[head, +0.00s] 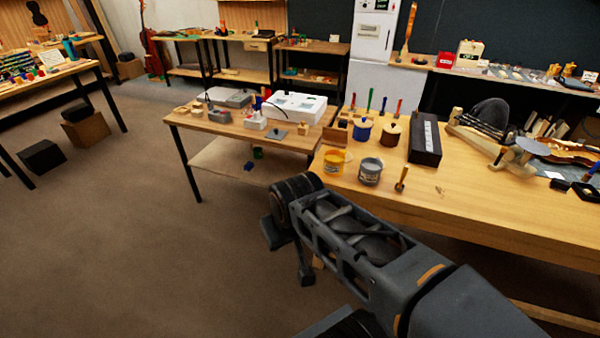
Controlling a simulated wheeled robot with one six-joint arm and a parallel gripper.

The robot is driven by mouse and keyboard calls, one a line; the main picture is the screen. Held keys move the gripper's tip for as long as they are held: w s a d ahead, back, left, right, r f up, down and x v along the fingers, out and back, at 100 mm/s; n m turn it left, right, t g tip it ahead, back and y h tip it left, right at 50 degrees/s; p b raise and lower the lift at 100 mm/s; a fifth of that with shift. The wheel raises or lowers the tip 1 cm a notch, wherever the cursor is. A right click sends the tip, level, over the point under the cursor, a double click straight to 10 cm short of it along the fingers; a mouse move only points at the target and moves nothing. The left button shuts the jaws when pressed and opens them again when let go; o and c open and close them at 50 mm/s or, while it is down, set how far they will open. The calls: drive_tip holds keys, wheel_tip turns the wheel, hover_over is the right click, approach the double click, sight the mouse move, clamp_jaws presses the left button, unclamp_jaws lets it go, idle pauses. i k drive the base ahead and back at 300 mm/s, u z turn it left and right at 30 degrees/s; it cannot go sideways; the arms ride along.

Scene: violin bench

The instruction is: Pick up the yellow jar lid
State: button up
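A small yellow jar (334,163) stands upright near the left end of the large wooden bench (470,208). My arm reaches from the lower right to the front left corner of the bench and bends downward there. A dark piece at its end (305,268) hangs below bench height, apart from the jar. Whether it is a gripper finger, and whether the gripper is open or shut, does not show.
Behind the jars stand a blue spool (362,130), a brown spool (390,134) and a black box (425,140). A small wooden-handled tool (401,180) is right of the grey jar. A lower table (225,126) adjoins on the left. Floor at left is open.

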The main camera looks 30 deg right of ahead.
sight(349, 158)
drive_tip(key=u, duration=3.1)
drive_tip(key=i, duration=0.1)
drive_tip(key=z, duration=2.55)
drive_tip(key=i, duration=1.45)
drive_tip(key=z, duration=1.2)
drive_tip(key=i, duration=0.95)
drive_tip(key=z, duration=1.25)
drive_tip(key=i, duration=0.2)
drive_tip(key=z, duration=0.1)
